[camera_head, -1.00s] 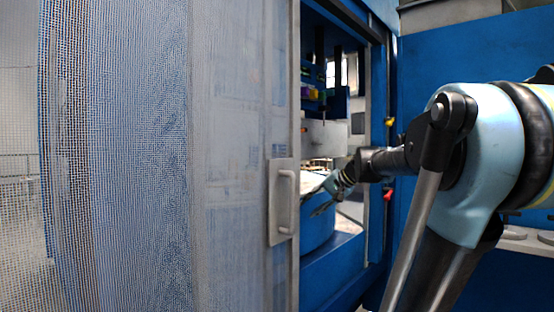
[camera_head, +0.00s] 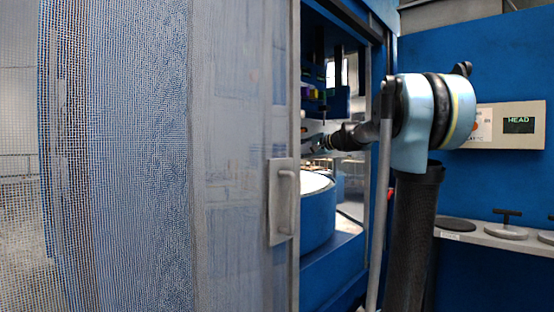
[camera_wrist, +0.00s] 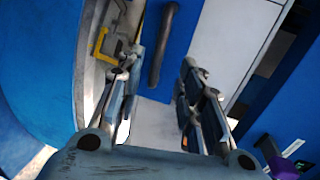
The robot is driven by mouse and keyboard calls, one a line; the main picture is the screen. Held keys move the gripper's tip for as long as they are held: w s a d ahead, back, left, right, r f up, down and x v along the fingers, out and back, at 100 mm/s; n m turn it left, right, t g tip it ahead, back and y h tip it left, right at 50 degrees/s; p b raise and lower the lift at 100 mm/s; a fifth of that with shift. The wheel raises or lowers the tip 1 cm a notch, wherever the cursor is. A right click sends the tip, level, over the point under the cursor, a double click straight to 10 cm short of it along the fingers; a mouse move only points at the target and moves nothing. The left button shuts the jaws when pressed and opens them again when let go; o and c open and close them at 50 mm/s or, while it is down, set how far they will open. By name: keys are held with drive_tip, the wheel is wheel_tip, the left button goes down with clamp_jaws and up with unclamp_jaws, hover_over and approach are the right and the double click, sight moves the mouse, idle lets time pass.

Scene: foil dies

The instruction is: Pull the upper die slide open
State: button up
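In the wrist view a dark bar handle (camera_wrist: 162,45) stands on a blue panel (camera_wrist: 181,38); I cannot tell for sure that this is the upper die slide. My gripper (camera_wrist: 158,76) is open, with its two fingers apart on either side of the handle's lower end. Nothing is held, and I cannot tell whether a finger touches the handle. In the head view my arm reaches into the machine's opening, and the gripper end is small and partly hidden behind the door's edge. The slide and handle cannot be made out there.
A blue round drum (camera_head: 319,222) with a white top stands inside below my gripper. A mesh door (camera_head: 228,160) with a grey handle (camera_head: 284,205) covers the left. A yellow bracket (camera_wrist: 102,45) is left of the fingers. A shelf (camera_head: 492,240) with round pieces is at right.

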drive_tip(key=x, duration=1.2)
drive_tip(key=shift+a, duration=0.15)
drive_tip(key=shift+c, duration=0.3)
clamp_jaws()
